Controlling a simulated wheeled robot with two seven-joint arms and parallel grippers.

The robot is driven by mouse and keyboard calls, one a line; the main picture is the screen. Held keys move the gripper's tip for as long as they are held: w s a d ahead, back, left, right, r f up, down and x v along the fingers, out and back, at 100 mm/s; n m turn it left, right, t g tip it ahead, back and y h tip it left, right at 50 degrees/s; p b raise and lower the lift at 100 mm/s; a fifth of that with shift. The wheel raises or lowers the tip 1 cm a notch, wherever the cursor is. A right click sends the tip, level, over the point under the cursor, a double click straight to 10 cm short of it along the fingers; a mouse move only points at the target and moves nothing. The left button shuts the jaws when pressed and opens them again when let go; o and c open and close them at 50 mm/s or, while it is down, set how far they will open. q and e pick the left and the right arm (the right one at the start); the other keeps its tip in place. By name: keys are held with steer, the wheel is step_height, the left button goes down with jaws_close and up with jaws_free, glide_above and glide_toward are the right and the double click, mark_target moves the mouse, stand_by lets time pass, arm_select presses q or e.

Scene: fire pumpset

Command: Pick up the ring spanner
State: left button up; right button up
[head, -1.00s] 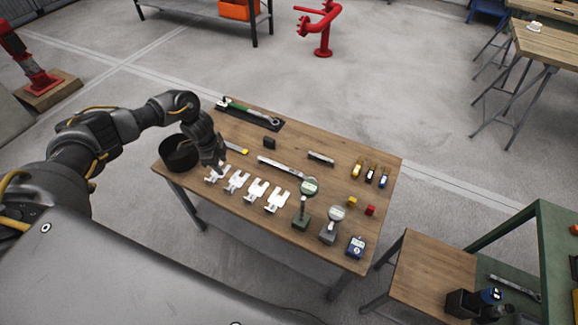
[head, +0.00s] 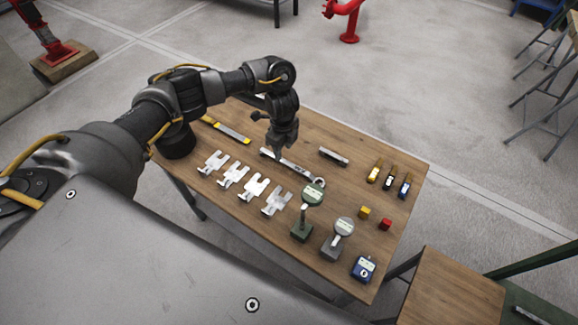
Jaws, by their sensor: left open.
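A long silver spanner with a ring at its right end, which looks like the ring spanner (head: 300,170), lies flat near the middle of the wooden table (head: 325,255). My left gripper (head: 278,152) points down over its left part, with the jaws open. The gripper hides part of the spanner's shaft there. I cannot tell whether the fingertips are around the shaft or just above it. My right gripper is not in view.
Several white forked plates (head: 233,176) lie in front of the spanner. Two dial gauges on stands (head: 313,195) (head: 342,228) are close to its ring end. A small silver bar (head: 333,156) lies behind it.

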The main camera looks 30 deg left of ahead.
mark_target(284, 161)
arm_select(q)
steer(key=shift+s+a+f, duration=0.1)
steer(key=shift+f, duration=0.4)
steer(key=f+b, duration=0.1)
steer(key=f, duration=0.1)
steer(key=f+b, duration=0.1)
steer(key=f, duration=0.1)
steer(key=shift+d+f, duration=0.2)
steer(key=shift+f, duration=0.1)
steer(key=shift+w+f, duration=0.2)
jaws_close()
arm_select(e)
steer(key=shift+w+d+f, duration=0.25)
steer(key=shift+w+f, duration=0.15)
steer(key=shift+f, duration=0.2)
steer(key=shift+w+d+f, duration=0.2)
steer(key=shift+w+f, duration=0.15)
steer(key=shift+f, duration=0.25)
arm_select(q)
steer(key=shift+r, duration=0.1)
